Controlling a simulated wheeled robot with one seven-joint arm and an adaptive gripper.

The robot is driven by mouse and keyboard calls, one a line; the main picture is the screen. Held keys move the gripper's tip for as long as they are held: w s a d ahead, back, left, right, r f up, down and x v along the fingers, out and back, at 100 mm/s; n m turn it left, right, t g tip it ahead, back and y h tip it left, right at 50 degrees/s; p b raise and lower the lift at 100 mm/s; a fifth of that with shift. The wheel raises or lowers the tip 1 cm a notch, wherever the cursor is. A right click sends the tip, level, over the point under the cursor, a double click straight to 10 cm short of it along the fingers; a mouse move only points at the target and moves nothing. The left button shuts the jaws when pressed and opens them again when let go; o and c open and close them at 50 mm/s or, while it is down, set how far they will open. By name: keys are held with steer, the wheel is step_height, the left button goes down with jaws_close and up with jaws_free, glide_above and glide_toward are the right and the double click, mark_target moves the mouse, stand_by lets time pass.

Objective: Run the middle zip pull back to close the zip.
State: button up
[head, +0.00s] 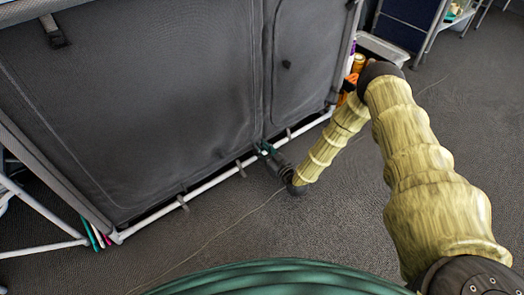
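A grey fabric cupboard front (150,90) fills the upper left of the head view, tilted in the picture. A seam, which looks like the middle zip (262,70), runs down it between a wide left panel and a narrower right panel (308,55). My gripper (265,148) is at the lower end of this seam, close against the fabric just above the white bottom rail (215,181). Its fingers are small and dark here, so I cannot tell whether they are open or shut. I cannot make out the middle zip pull; the gripper may hide it.
A small dark tab (287,64) sits on the right panel, and a dark strap with a buckle (55,38) hangs at upper left. Coloured containers (357,63) and a pale bin (381,47) stand behind my arm. White tubular legs (40,210) are at left. Grey carpet (200,235) is largely clear.

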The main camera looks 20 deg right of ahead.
jaws_close()
steer(key=shift+a, duration=0.1)
